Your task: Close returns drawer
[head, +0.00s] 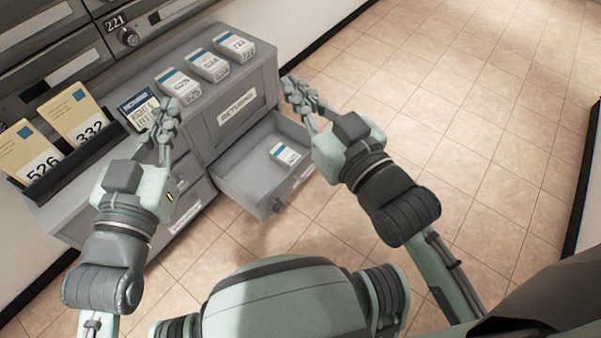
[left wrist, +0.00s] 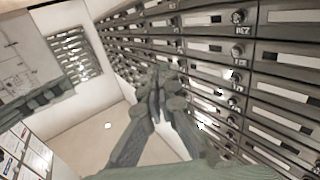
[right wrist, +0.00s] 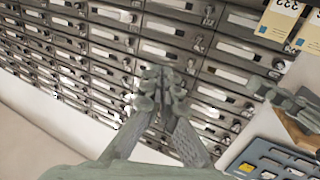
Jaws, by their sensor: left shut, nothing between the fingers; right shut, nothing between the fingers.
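A grey cabinet (head: 190,55) carries a label that looks like "RETURNS" (head: 235,108) on its upper right front. Below that label a grey drawer (head: 237,182) stands pulled out, with a white-and-blue box (head: 286,154) lying inside. My left gripper (head: 165,118) is shut and empty, raised in front of the cabinet's left part; it also shows in the left wrist view (left wrist: 157,95). My right gripper (head: 302,95) is shut and empty, by the cabinet's right end; it also shows in the right wrist view (right wrist: 160,85). My right arm hides part of the drawer's right front corner.
Several small white-and-blue boxes (head: 208,64) stand on the cabinet top. A dark tray (head: 75,160) at left holds yellow envelopes (head: 80,122). A wall of mailboxes (head: 60,65) is behind. The tiled floor (head: 440,120) to the right is clear.

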